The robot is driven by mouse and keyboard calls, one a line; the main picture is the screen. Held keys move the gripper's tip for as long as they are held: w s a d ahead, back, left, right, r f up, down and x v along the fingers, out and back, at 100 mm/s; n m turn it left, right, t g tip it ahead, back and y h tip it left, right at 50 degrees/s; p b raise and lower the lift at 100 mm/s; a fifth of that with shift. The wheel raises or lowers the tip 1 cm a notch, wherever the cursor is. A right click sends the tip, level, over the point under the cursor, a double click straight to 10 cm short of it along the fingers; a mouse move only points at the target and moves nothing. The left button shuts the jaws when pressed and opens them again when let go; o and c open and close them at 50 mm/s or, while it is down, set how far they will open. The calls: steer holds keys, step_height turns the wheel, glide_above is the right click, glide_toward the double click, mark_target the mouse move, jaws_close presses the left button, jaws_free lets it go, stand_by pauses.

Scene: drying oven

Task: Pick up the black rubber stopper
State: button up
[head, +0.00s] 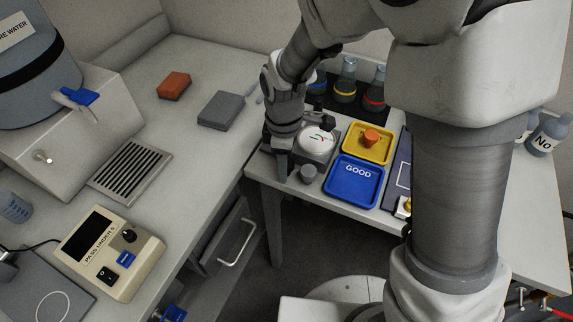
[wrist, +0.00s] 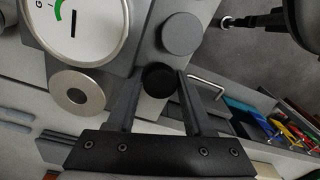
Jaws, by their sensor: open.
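The black rubber stopper (wrist: 160,80) shows in the wrist view as a dark round disc between the fingertips of my gripper (wrist: 158,88). The jaws stand open on either side of it, and I cannot tell whether either finger touches it. In the head view my gripper (head: 283,168) points down at the left end of the small table; the stopper is not clearly visible there. A grey cylinder (wrist: 182,34) stands just beyond the stopper and also shows in the head view (head: 308,173).
A round dial gauge (head: 318,138) and a metal ring (wrist: 77,92) are close by. A blue GOOD tray (head: 354,188) and a yellow tray (head: 381,154) holding an orange stopper (head: 370,137) lie to the right. Several flasks stand behind. A floor gap separates the left counter (head: 205,150).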

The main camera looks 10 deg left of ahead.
jaws_close()
steer(key=shift+r, duration=0.15)
step_height(320, 180, up, 4)
steer(key=shift+r+p, duration=0.2)
steer(key=shift+p, duration=0.35)
steer(key=d+r+p, duration=0.4)
steer(key=d+r, duration=0.6)
steer(key=d, duration=0.1)
steer(key=shift+s+d, duration=0.25)
steer(key=shift+d, duration=0.1)
steer(key=shift+f, duration=0.1)
